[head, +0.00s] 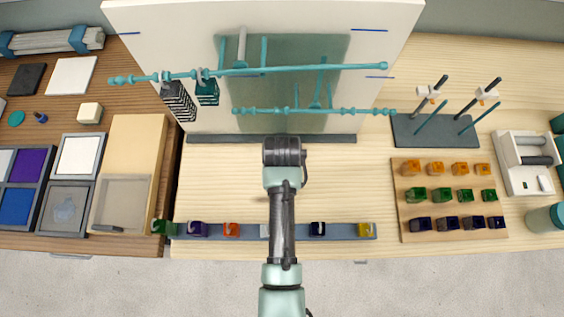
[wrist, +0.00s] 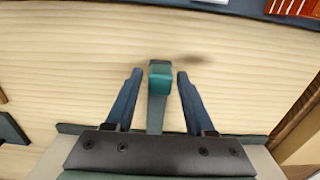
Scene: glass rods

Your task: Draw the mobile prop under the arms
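In the wrist view my gripper (wrist: 159,73) is open. Its two dark blue fingers stand either side of a teal block on a stem (wrist: 160,80), with a visible gap on each side. This looks like the prop; I cannot tell for sure. In the head view my gripper's fingers are hidden beneath my wrist, at the foot of the white board. Two teal mobile arms show in front of the board: a long upper arm (head: 300,69), slightly tilted, and a shorter lower arm (head: 345,111), nearly level. A dark striped block (head: 178,101) and a teal striped block (head: 208,92) hang from the upper arm's left half.
The white board (head: 145,40) stands behind. A blue-grey rail (head: 345,231) with several coloured glass pieces crosses the front. A rack with thin rods (head: 430,131), a board of coloured cubes (head: 404,230) and a white device (head: 515,150) stand right. Trays (head: 78,178) fill the left bench.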

